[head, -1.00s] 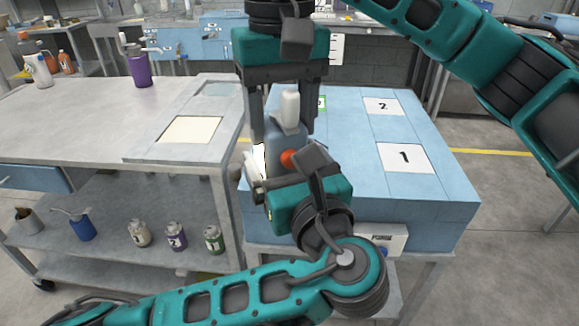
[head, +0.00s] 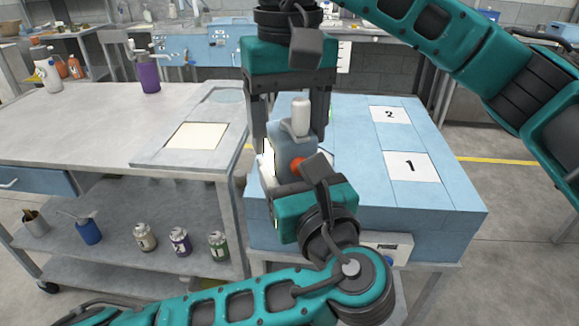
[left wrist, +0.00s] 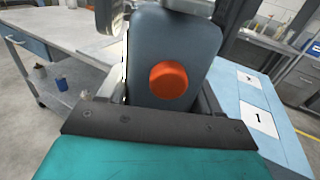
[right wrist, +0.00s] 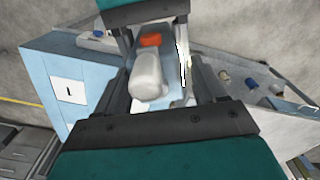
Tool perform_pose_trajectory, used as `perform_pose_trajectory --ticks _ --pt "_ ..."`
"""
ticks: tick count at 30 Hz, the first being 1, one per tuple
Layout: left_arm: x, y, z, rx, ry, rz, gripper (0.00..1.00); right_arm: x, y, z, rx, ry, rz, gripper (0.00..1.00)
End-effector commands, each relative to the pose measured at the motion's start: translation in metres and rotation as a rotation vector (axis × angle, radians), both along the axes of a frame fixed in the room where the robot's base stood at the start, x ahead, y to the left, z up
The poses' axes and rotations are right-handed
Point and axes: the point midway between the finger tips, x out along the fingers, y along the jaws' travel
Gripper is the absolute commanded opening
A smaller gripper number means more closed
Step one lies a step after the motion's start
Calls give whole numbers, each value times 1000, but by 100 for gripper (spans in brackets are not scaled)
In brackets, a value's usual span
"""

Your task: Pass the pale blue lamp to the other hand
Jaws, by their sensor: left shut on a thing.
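The pale blue lamp (head: 290,143) is a blue-grey block with an orange knob (head: 299,166) and a whitish top piece. It is held up in front of the blue box bench. My left gripper (head: 281,184) is shut on its lower part. The lamp's body and knob fill the middle of the left wrist view (left wrist: 176,45). My right gripper (head: 291,138) points down from above, its fingers spread on either side of the lamp's top. In the right wrist view the lamp (right wrist: 148,75) stands between these fingers with gaps visible. The left fingertips are mostly hidden.
The blue bench (head: 440,195) carries white cards numbered 1 (head: 411,166) and 2 (head: 389,115). A grey cart (head: 80,120) stands at left, with a purple bottle (head: 149,77) on top and several small cans on its lower shelf. The cart's near top is mostly clear.

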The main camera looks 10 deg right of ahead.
Motion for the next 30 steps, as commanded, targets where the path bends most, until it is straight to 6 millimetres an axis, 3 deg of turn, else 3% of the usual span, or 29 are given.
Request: perform_pose_trajectory --ticks 7,17,23,30 --pt "-1 -2 1 0 -3 -7 18 0 1 0 2 -2 3 88" --pt "-1 -1 1 0 -3 -2 18 1 0 3 -2 -2 0 89" --pt "0 0 1 0 -3 -1 18 1 0 29 -1 -6 -1 89" --pt "0 0 1 0 -2 -1 18 1 0 75 -1 -7 -1 89"
